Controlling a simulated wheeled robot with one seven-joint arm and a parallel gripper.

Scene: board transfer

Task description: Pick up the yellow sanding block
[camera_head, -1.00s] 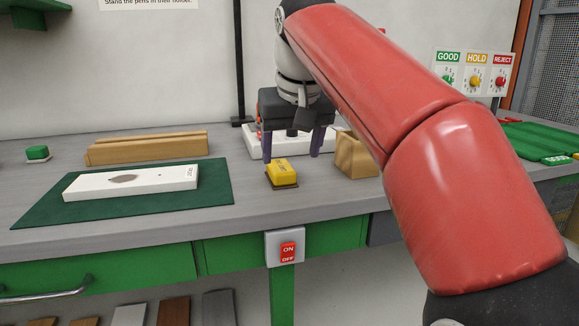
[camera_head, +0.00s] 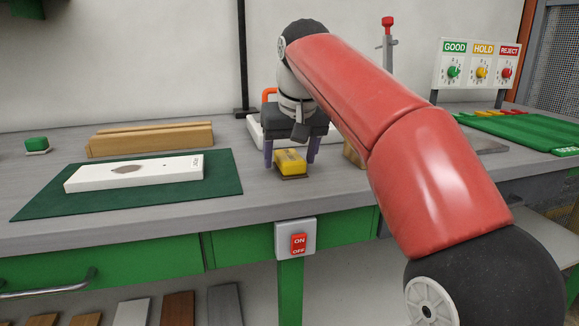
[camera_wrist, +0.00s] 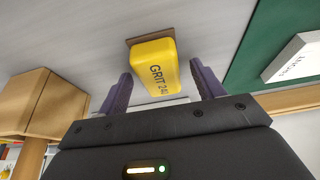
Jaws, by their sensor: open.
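The yellow sanding block (camera_head: 290,161) sits on a thin brown base on the grey bench, near the front edge. My gripper (camera_head: 289,158) is above and behind it, with its two purple fingers pointing down, one on each side of the block in the picture. In the wrist view the block (camera_wrist: 153,66) shows the lettering "GRIT 240" and lies ahead of and between the open fingertips (camera_wrist: 160,85). A gap shows on both sides. I cannot tell how far the fingertips are from the bench.
A white board (camera_head: 135,173) with a dark patch lies on a green mat (camera_head: 220,176) to the left. A wooden block (camera_wrist: 32,100) stands beside the gripper, largely hidden by my arm in the head view. A wooden piece (camera_head: 150,139) and a green block (camera_head: 37,144) lie behind.

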